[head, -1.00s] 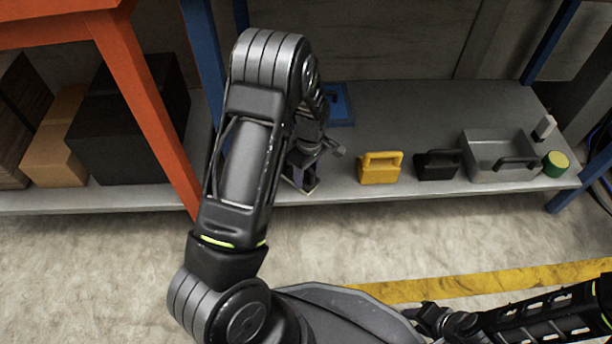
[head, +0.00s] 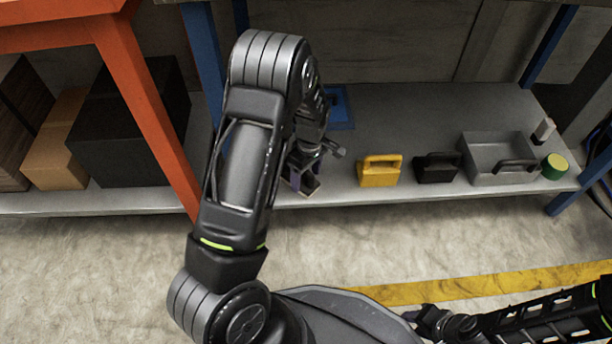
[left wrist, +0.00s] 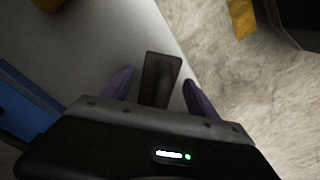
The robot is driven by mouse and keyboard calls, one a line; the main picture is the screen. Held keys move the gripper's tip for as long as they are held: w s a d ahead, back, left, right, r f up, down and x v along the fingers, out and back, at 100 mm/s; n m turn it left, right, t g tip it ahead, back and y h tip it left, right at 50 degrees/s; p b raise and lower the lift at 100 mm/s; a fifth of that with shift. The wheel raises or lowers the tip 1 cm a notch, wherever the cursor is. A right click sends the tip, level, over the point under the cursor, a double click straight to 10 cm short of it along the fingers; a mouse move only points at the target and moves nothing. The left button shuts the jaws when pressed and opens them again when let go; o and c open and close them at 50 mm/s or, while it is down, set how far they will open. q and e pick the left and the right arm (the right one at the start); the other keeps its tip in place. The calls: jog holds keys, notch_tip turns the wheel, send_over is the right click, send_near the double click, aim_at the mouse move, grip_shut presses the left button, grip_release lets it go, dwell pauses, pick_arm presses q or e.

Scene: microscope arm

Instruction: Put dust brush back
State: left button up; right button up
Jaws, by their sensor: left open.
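My left gripper (head: 303,178) hangs over the front edge of the grey shelf, left of the yellow case. In the left wrist view its two purple fingers (left wrist: 158,88) are spread apart. A dark, narrow rectangular piece (left wrist: 161,75), possibly the dust brush, shows between them, with gaps on both sides. I cannot tell how far below the fingertips it lies. My forearm hides part of the shelf in the head view. My right gripper (head: 432,320) is low at the bottom right, away from the shelf, and its jaw state is unclear.
On the shelf (head: 400,115) are a blue tray (head: 341,108), yellow case (head: 379,172), black case (head: 436,168), grey open bin (head: 480,150) and green can (head: 555,166). An orange post (head: 150,110) and boxes (head: 125,140) stand left. The shelf's middle is clear.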

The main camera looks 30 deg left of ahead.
pick_arm(q)
jog(key=r+p, duration=0.1)
jog(key=r, duration=0.2)
jog(key=r+p, duration=0.2)
jog(key=r, duration=0.2)
jog(key=r+p, duration=0.1)
jog(key=r, duration=0.3)
jog(key=shift+w+d+r+p, duration=0.2)
jog(key=shift+d+p, duration=0.1)
jog(key=s+d+f+m+h, duration=0.2)
jog(key=s+d+f+m, duration=0.45)
jog(key=d+f, duration=0.5)
jog(key=s+d+f+m+t+h, duration=0.2)
jog(key=s+d+m, duration=0.5)
jog(key=s+d, duration=0.4)
jog(key=d+f, duration=0.1)
jog(key=d, duration=0.1)
jog(key=shift+s+d+f+m, duration=0.2)
jog(key=shift+s+d+m, duration=0.1)
jog(key=shift+s+m, duration=0.1)
